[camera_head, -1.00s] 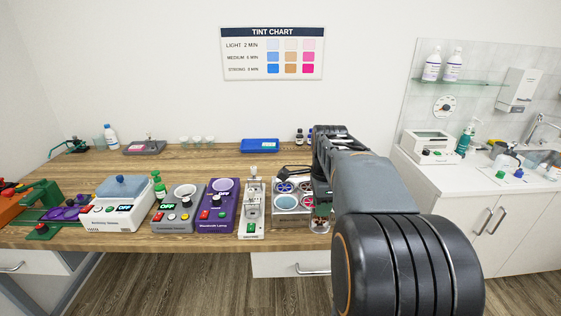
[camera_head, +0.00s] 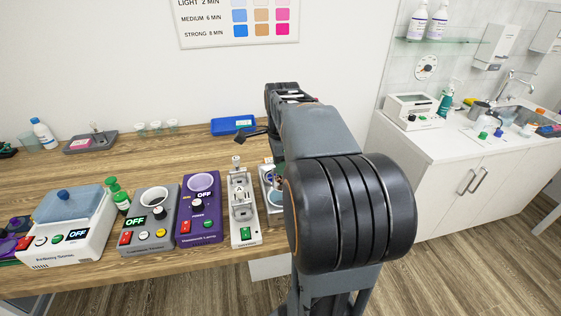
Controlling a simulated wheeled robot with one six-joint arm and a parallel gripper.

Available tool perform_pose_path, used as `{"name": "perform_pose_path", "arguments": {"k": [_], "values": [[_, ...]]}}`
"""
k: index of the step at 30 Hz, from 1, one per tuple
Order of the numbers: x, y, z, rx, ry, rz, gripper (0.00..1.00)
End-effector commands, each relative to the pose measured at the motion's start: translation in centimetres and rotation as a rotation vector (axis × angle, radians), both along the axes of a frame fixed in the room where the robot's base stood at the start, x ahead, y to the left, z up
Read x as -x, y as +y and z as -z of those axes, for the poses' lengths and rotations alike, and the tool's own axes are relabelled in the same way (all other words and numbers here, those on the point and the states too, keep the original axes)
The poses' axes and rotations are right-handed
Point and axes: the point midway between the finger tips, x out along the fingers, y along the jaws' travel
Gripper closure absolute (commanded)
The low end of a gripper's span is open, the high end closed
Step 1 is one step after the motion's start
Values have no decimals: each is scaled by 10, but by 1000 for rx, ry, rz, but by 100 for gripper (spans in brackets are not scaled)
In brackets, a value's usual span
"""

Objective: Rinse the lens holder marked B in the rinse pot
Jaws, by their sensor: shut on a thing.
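My arm fills the middle of the camera_head view, and my gripper is hidden behind it. A small dark piece (camera_head: 248,135) juts out to the left of my arm above the bench; I cannot tell whether it is a lens holder or part of my wrist. No mark B is readable. A grey pot-like vessel (camera_head: 479,110) stands on the right counter beside the sink; I cannot tell whether it is the rinse pot. A tray (camera_head: 264,187) with round items is mostly hidden behind my arm.
The wooden bench (camera_head: 150,165) carries a white machine (camera_head: 70,225), a grey device (camera_head: 150,222), a purple lamp (camera_head: 199,210) and a white stand (camera_head: 241,210). A blue tray (camera_head: 233,125) lies at the back. The white counter (camera_head: 440,135) stands right, with open floor before it.

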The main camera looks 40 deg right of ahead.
Motion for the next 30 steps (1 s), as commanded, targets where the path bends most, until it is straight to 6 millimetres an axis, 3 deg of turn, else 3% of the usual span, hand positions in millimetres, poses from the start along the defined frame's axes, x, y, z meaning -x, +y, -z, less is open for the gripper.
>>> {"name": "perform_pose_path", "arguments": {"k": [24,30], "values": [[-1,1,81,0,1,-4,100],[-1,1,94,0,1,-4,100]]}}
